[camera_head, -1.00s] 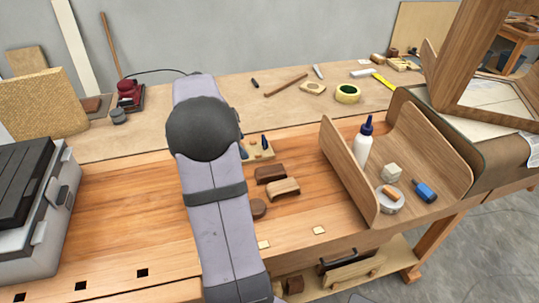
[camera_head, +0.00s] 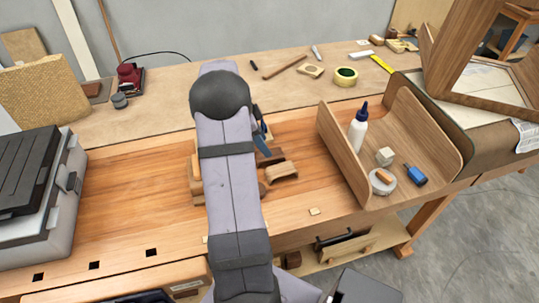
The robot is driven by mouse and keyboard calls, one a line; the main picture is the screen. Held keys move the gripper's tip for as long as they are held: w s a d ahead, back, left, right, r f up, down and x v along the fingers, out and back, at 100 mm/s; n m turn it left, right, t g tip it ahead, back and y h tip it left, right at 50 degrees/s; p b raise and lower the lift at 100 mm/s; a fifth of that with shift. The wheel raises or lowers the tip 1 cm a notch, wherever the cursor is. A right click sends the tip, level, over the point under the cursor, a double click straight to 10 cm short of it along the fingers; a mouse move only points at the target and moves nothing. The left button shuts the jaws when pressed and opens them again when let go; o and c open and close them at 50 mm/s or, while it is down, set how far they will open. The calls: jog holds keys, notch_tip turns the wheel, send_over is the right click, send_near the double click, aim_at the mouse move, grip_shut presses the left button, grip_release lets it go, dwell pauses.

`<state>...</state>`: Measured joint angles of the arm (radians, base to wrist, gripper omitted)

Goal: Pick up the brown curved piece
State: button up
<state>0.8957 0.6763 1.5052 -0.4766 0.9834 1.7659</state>
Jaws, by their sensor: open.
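Two curved wooden pieces lie on the bench just right of my arm. The lighter brown curved piece (camera_head: 281,171) is in front and arched. A darker brown curved piece (camera_head: 270,155) is behind it and partly covered. My gripper (camera_head: 263,142) shows only in part, as dark and blue parts beside my arm, just above and behind the darker piece. It is open, and I see nothing held in it. My arm hides most of the gripper, so I cannot tell whether it touches either piece.
A curved wooden tray (camera_head: 338,158) at right holds a glue bottle (camera_head: 357,131), a tape roll (camera_head: 382,182) and a blue-handled tool (camera_head: 415,175). Light wooden pieces (camera_head: 196,178) show left of my arm. A grey case (camera_head: 40,190) stands far left. The bench between is clear.

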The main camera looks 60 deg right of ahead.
jog(key=shift+p+x, duration=1.3)
jog(key=shift+x, duration=1.15)
jog(key=shift+a, duration=0.1)
jog(key=shift+c, duration=0.5)
jog(key=c, duration=0.7)
